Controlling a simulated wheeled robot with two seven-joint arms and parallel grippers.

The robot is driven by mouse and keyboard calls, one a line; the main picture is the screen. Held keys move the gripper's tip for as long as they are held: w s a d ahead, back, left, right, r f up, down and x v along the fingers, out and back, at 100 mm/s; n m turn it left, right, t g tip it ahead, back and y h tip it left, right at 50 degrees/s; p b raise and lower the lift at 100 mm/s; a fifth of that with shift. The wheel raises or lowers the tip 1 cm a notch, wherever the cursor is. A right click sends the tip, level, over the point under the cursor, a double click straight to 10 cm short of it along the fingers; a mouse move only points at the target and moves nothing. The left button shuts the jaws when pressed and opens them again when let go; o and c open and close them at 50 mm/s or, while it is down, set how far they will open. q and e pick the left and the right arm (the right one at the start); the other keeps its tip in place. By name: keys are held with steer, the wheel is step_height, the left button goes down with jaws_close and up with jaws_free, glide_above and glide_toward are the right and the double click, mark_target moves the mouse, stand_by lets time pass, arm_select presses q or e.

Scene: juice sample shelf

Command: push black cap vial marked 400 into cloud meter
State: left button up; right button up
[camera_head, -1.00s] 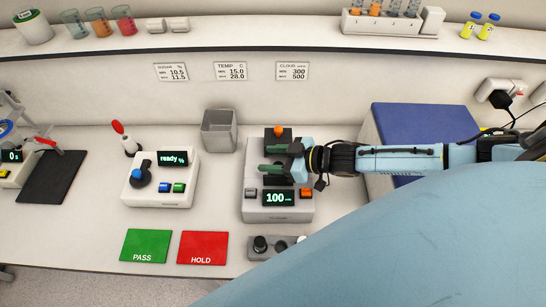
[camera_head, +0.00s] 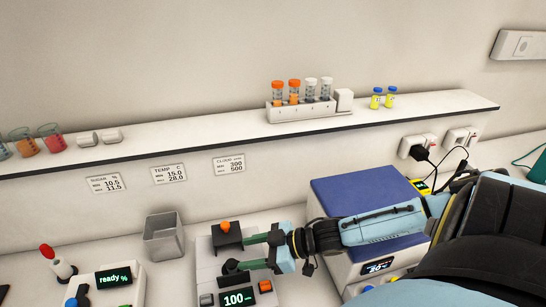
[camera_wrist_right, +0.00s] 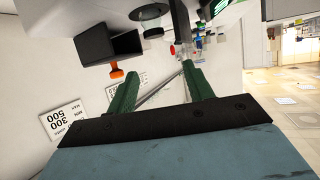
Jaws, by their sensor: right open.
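The cloud meter (camera_head: 205,262) is a grey box at the bottom of the head view, with a lit display reading 100. A black block with an orange knob (camera_head: 225,228) is at its back; it also shows in the right wrist view (camera_wrist_right: 100,45). My right gripper (camera_head: 236,254) is open over the meter, its green fingers pointing left, just in front of the block. The fingers (camera_wrist_right: 160,72) show apart in the wrist view, with nothing clearly held. I cannot make out the black cap vial marked 400. My left gripper is out of view.
A grey square bin (camera_head: 164,240) stands left of the meter, and a white device reading "ready" (camera_head: 125,268) is further left. A blue-topped box (camera_head: 350,195) stands to the right, under my arm. A shelf (camera_head: 200,143) behind holds a tube rack (camera_head: 300,111) and yellow vials.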

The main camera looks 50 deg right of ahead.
steer(key=shift+v, duration=2.8)
steer(key=shift+s, duration=0.1)
